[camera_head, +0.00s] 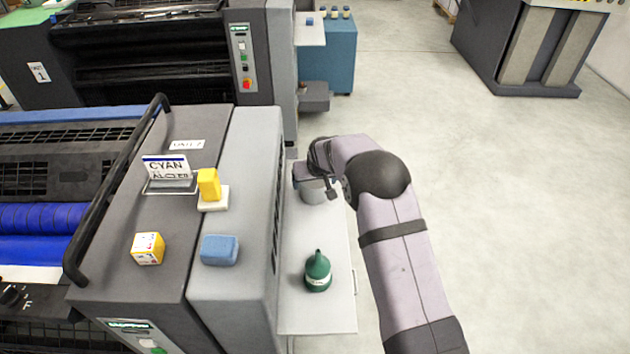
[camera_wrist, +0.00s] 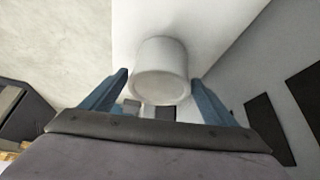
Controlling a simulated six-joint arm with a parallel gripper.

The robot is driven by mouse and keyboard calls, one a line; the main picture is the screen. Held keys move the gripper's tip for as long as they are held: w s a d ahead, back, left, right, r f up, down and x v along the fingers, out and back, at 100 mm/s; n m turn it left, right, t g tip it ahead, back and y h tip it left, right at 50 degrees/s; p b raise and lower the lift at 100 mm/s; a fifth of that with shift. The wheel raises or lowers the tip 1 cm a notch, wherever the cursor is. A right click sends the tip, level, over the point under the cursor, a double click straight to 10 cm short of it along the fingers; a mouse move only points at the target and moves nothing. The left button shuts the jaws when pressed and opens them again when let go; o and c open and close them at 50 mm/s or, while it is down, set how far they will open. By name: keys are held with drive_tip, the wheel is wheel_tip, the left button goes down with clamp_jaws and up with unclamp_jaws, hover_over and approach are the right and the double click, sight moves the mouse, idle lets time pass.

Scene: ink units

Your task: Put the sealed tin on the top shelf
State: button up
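A plain light-grey tin (camera_head: 314,192) stands on the white side surface (camera_head: 310,240) beside the press unit, partly hidden by my gripper (camera_head: 313,172). In the wrist view the tin (camera_wrist: 160,70) appears between the two blue fingers of my gripper (camera_wrist: 160,82). The fingers are apart, with a narrow gap visible on each side of the tin. I cannot tell whether the tin is sealed. No surface is clearly recognisable as the top shelf.
A green funnel-topped bottle (camera_head: 318,272) stands nearer on the white surface. A teal cabinet (camera_head: 335,60) stands behind.

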drive_tip(key=shift+o, duration=0.5)
drive_tip(key=shift+r, duration=0.15)
drive_tip(key=shift+s+r, duration=0.1)
drive_tip(key=shift+r, duration=0.05)
drive_tip(key=b+v, duration=0.2)
drive_tip(key=v, duration=0.9)
drive_tip(key=shift+s+r, duration=0.2)
drive_tip(key=shift+r, duration=0.1)
drive_tip(key=shift+d, duration=0.1)
drive_tip(key=s+d+f+g, duration=0.1)
drive_tip(key=s+d, duration=0.3)
drive_tip(key=s, duration=0.7)
drive_tip(key=s+d+f+m+g, duration=0.1)
drive_tip(key=s+d+f+g, duration=0.1)
drive_tip(key=s, duration=1)
drive_tip(key=s+d+f+g, duration=0.2)
drive_tip(key=s+d, duration=0.4)
drive_tip(key=s, duration=0.6)
drive_tip(key=shift+m+g+h, duration=0.4)
drive_tip(key=shift+s+d, duration=0.1)
